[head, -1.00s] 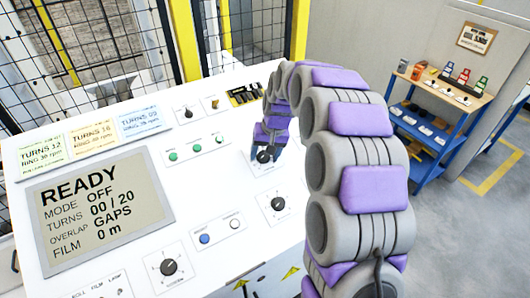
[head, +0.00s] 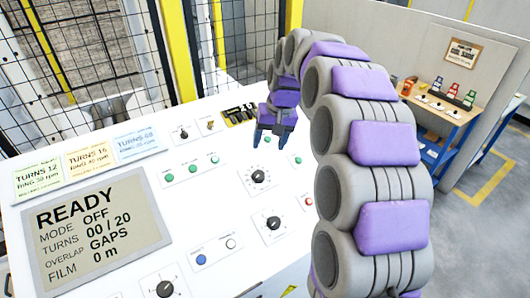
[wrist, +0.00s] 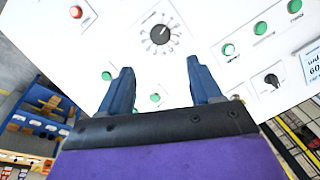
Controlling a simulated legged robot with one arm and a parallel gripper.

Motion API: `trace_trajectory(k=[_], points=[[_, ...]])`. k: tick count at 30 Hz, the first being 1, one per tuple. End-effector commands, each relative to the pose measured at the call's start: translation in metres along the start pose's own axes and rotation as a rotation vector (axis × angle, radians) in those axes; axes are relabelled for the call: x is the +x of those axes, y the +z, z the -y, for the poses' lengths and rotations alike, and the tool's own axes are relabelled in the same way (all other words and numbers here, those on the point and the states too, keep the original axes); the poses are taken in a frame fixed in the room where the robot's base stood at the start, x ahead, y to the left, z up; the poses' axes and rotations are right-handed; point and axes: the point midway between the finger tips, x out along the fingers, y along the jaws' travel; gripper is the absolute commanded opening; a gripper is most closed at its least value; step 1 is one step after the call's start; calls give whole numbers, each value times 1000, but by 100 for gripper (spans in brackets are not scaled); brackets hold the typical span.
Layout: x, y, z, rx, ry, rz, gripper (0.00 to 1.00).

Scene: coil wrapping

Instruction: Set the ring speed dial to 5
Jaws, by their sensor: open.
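Several black dials sit on the white sloped panel (head: 225,265), and their labels are too small to read, so I cannot tell which is the ring speed dial. The upper dial (head: 258,177) has a ring of marks and is closest to my gripper (head: 273,138). It also shows in the wrist view (wrist: 160,35), ahead of my open, empty fingers (wrist: 161,75) and apart from them. Its setting is not legible. A middle dial (head: 273,223) and a lower dial (head: 165,288) stand below it. The screen (head: 95,232) reads READY, MODE OFF, TURNS 00 / 20, OVERLAP GAPS, FILM 0 m.
Green buttons (head: 192,168) and a red button (wrist: 76,12) are near the upper dial. A small black knob (head: 183,132) sits higher up. Coloured cards (head: 88,157) lie above the screen. A mesh fence (head: 90,60) stands behind, and a blue shelf (head: 440,130) stands at right.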

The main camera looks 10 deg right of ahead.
Motion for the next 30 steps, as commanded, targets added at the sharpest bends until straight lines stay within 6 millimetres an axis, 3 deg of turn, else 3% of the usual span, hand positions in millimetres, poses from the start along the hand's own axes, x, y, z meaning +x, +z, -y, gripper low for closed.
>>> trace_trajectory(k=[3, 7, 21, 26, 30], points=[[-19, -2, 0, 0, 0, -6, 64], [-29, -1, 0, 0, 0, -2, 64], [-32, 3, 1, -3, 1, 2, 64], [-33, 36, 7, -24, 10, 29, 64], [-32, 89, 13, -54, 29, 67, 64]])
